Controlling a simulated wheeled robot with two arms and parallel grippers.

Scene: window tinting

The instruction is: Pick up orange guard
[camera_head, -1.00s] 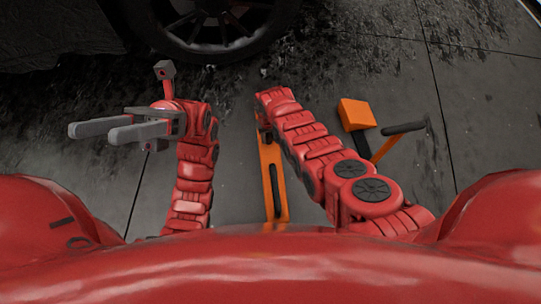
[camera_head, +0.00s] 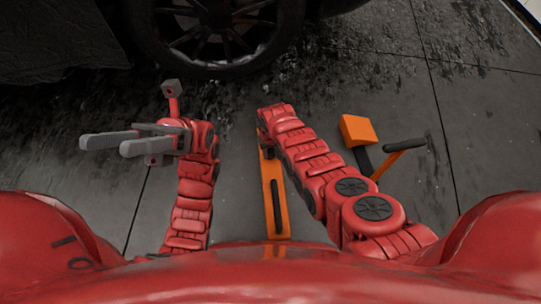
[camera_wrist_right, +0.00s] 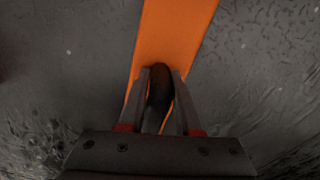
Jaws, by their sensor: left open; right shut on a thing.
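The orange guard (camera_head: 273,195) is a long, flat orange strip with a dark slot or handle along it. In the head view it shows beside my right forearm, and its far end is hidden by my right arm. In the right wrist view the orange strip (camera_wrist_right: 175,40) runs away from the fingers. My right gripper (camera_wrist_right: 160,80) is shut on a dark handle-like part in the middle of the strip. My left gripper (camera_head: 103,145) is open and empty, well to the left of the guard.
An orange block with a dark handle (camera_head: 357,130) and a black-handled orange tool (camera_head: 404,145) lie right of my right arm. A car wheel (camera_head: 222,35) stands at the top. Grey floor (camera_head: 480,110) is clear at the far right.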

